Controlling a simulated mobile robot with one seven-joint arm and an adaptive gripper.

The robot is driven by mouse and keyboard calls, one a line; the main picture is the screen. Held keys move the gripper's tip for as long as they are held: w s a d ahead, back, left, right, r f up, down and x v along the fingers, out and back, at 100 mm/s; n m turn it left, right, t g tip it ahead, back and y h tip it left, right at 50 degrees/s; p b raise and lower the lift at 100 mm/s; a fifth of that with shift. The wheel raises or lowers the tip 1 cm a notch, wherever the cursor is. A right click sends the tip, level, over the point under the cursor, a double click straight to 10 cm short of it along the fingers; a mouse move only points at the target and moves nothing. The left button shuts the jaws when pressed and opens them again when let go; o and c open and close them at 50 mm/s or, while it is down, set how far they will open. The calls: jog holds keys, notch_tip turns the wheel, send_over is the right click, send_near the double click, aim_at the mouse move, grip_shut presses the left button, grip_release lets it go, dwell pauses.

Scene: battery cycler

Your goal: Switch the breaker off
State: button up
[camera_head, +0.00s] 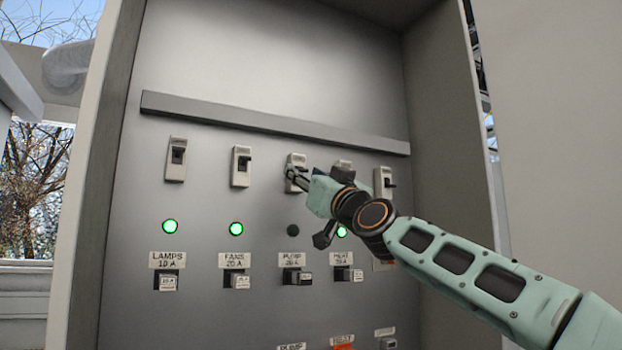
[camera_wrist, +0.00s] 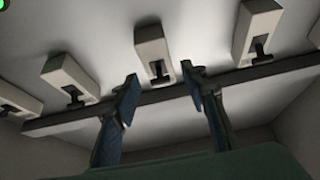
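A row of several pale breakers with dark levers runs across the grey panel under a rail. My gripper (camera_head: 292,178) reaches from the right, its fingertips over the third breaker (camera_head: 298,162), above the PUMP label (camera_head: 292,259). In the wrist view my gripper (camera_wrist: 160,76) is open and empty, with blue-padded fingers apart on either side of a breaker (camera_wrist: 151,42). That breaker's dark lever (camera_wrist: 157,71) lies between the fingers with gaps at both sides. The fourth breaker (camera_head: 343,166) is partly hidden behind my gripper.
Breakers LAMPS (camera_head: 175,160) and FANS (camera_head: 241,167) stand left, a fifth (camera_head: 384,183) right. The lamp above PUMP (camera_head: 293,230) is dark; green lamps (camera_head: 170,226) show above LAMPS, FANS and HEAT. The rail (camera_head: 270,121) juts out above. Cabinet walls (camera_head: 450,120) enclose the panel.

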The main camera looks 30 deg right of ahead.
jog(key=shift+s+d+f, duration=0.15)
jog(key=shift+s+f, duration=0.1)
jog(key=shift+s, duration=0.2)
jog(key=v, duration=1.1)
